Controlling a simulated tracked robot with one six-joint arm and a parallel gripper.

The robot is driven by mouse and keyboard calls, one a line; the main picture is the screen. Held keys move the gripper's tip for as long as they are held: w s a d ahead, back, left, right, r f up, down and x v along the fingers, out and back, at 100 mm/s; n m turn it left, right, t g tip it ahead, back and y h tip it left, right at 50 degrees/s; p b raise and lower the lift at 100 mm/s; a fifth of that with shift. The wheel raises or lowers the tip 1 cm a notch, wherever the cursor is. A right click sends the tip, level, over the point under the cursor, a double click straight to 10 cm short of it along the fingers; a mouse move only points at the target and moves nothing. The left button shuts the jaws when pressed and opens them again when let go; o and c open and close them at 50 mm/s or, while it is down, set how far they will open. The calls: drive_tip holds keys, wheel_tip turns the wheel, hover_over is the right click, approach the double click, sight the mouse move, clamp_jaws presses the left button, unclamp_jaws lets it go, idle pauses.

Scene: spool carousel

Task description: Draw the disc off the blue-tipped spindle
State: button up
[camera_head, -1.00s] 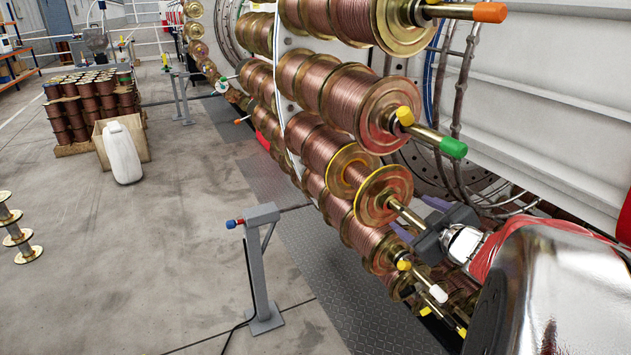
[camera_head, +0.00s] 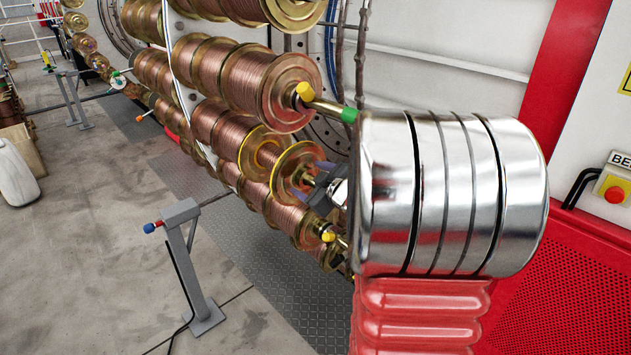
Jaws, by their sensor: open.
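A brass disc with a yellow rim (camera_head: 284,179) sits on a brass spindle (camera_head: 308,181) in the middle of the spool rack. The spindle's outer tip is hidden behind my gripper and arm, so its colour does not show. My gripper (camera_head: 317,183) is open at this spindle, just outward of the disc, with a short bare length of rod between them. I cannot tell whether the fingers touch the rod or disc. My large silver and red arm links cover the right of the view.
A green-tipped spindle (camera_head: 335,108) with a yellow clip (camera_head: 305,92) juts out just above my gripper. Another yellow clip (camera_head: 328,236) is below. A grey stand (camera_head: 190,265) with a blue-ended bar is at lower left. Open floor (camera_head: 95,270) lies left.

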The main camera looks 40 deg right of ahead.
drive_tip(key=shift+w, duration=0.15)
drive_tip(key=c, duration=1.5)
drive_tip(key=shift+c, duration=0.6)
drive_tip(key=shift+y, duration=0.4)
drive_tip(key=shift+s+d+r, duration=0.1)
drive_tip(key=shift+s, duration=2.15)
drive_tip(key=shift+s+r, duration=0.1)
drive_tip(key=shift+s, duration=2.15)
drive_tip(key=shift+s, duration=0.1)
drive_tip(key=s, duration=0.9)
drive_tip(key=shift+d, duration=0.25)
